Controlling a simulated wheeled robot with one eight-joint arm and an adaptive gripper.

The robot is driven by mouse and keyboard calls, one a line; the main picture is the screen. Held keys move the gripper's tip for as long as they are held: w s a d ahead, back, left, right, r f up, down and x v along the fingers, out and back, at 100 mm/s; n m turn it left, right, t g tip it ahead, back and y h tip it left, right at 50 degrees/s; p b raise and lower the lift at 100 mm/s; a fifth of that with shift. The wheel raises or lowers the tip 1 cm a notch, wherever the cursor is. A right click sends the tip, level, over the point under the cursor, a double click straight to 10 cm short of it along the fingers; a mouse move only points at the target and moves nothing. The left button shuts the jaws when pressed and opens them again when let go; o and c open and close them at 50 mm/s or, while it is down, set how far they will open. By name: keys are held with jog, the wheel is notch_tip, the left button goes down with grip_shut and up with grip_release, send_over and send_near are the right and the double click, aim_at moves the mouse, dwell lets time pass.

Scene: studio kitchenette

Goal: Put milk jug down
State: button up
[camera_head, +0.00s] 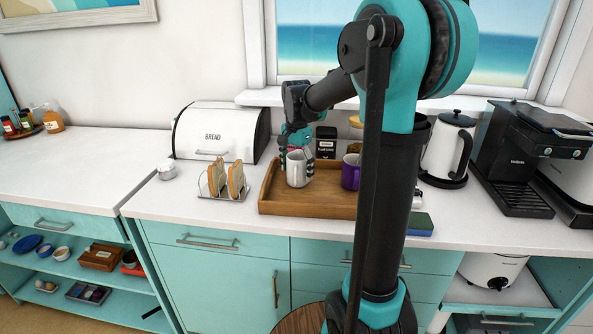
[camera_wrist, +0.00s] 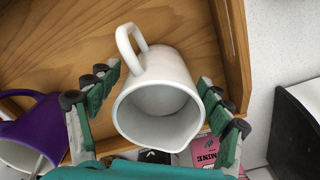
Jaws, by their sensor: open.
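The white milk jug (camera_head: 297,169) stands in the wooden tray (camera_head: 312,209), near its left side. In the wrist view the jug (camera_wrist: 158,100) shows its open mouth, its spout and its handle, and it looks empty. My gripper (camera_head: 297,155) is at the jug, just behind and around it. In the wrist view the fingers of my gripper (camera_wrist: 160,90) are spread on both sides of the jug, with a gap visible on the left. Whether the right finger touches the jug is hard to tell.
A purple mug (camera_head: 350,172) stands right of the jug in the tray. A dark canister (camera_head: 326,143) is behind. A toast rack (camera_head: 226,182) and bread bin (camera_head: 220,133) are left of the tray. A kettle (camera_head: 447,150) and coffee machine (camera_head: 515,160) stand right.

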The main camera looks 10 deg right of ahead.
jog(key=shift+r, duration=0.1)
notch_tip(320, 180, up, 12)
dwell(0.5)
jog(key=shift+s, duration=0.1)
